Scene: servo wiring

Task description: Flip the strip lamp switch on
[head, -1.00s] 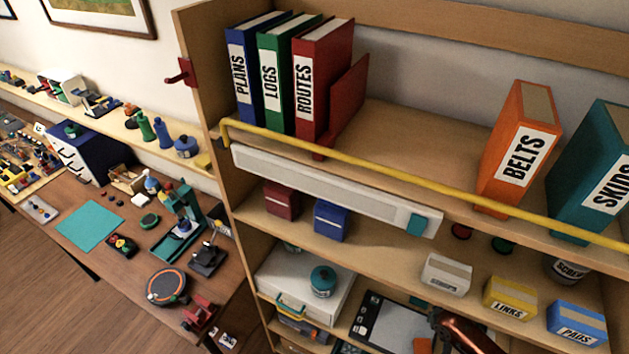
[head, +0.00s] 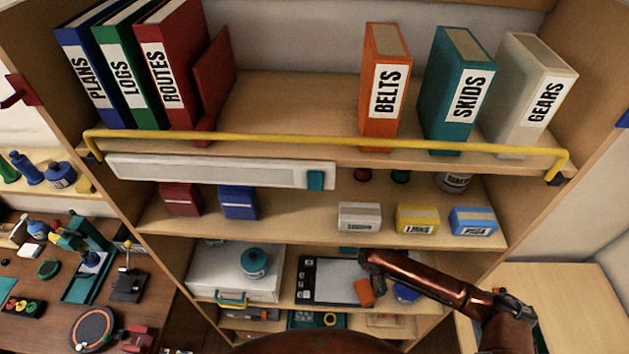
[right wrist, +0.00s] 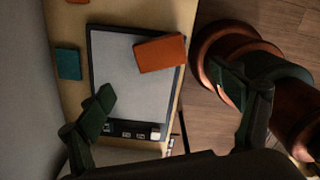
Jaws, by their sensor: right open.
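The strip lamp (head: 210,171) is a long white bar under the front edge of the upper shelf. Its teal switch (head: 316,180) is at the lamp's right end. I cannot tell the switch's position. My right gripper (head: 372,264) is in front of the lower shelf, below and right of the switch and apart from it. In the right wrist view its fingers (right wrist: 167,88) are spread, with nothing held between them. The lamp does not show in that view. My left gripper is not in view.
A yellow rail (head: 330,141) runs along the upper shelf's front, just above the lamp. A blue box (head: 238,203) and a red box (head: 180,200) stand below the lamp. An orange block (right wrist: 160,53) is over a dark-framed pale panel (right wrist: 120,75) below my right gripper.

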